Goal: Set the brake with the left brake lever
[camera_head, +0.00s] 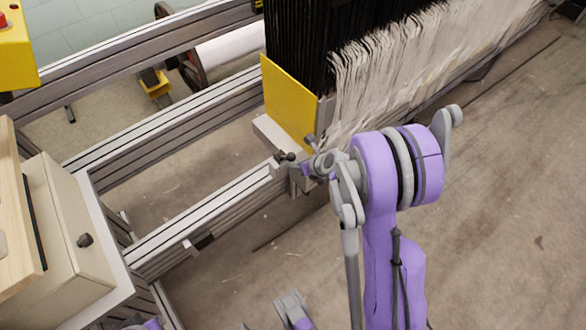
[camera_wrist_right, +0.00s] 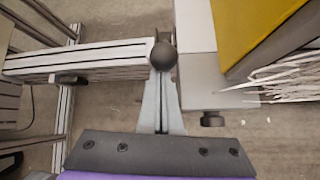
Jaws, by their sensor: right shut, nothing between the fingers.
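A lever with a dark ball knob, which looks like the left brake lever, stands at the near end of the yellow-sided loom part; its knob (camera_head: 290,157) shows just left of my right gripper (camera_head: 307,169). In the right wrist view the ball knob (camera_wrist_right: 163,56) is right at the tips of the grey fingers (camera_wrist_right: 162,92). The fingers are shut with nothing between them. I cannot tell whether they touch the knob. Most of the lever's shaft is hidden behind the knob and fingers.
A metal rail (camera_head: 205,213) runs left from the lever, with a small black part (camera_head: 201,242) on its side. A yellow plate (camera_head: 287,102) and white threads (camera_head: 410,75) stand behind. A beige box (camera_head: 70,235) is at left. The floor at right is clear.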

